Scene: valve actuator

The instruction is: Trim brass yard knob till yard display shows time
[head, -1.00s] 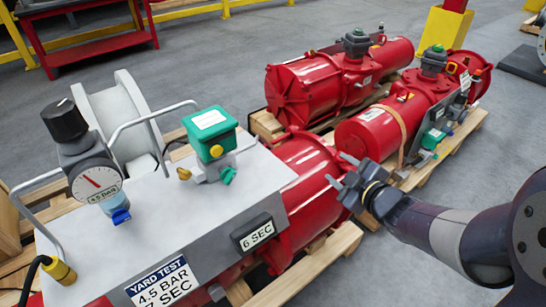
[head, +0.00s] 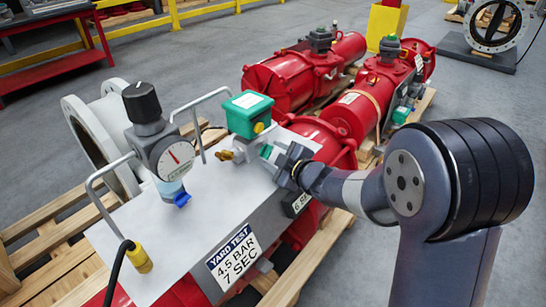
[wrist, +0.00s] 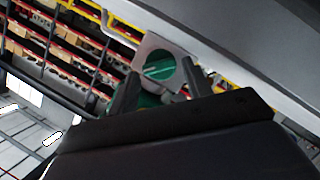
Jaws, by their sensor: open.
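The green valve box (head: 248,113) stands on the grey bench plate with a small yellow-brass round part (head: 259,128) on its front. Below it, a brass fitting (head: 224,155) sticks out left and a green knob (head: 265,152) sits on the right. My gripper (head: 274,158) is open at the green knob, coming from the right; contact cannot be told. In the wrist view, a green round face (wrist: 158,66) shows beyond and between the open fingers. The dark display (head: 297,203) shows a 6, its right part hidden by my arm. The sign (head: 234,258) reads YARD TEST 4.5 BAR 7 SEC.
A gauge with black knob (head: 142,103) stands left on the plate (head: 165,230), with wire handles (head: 203,120) beside it. A yellow plug (head: 139,260) and cable are at front left. Red actuators (head: 300,75) lie on pallets behind. My arm fills the right.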

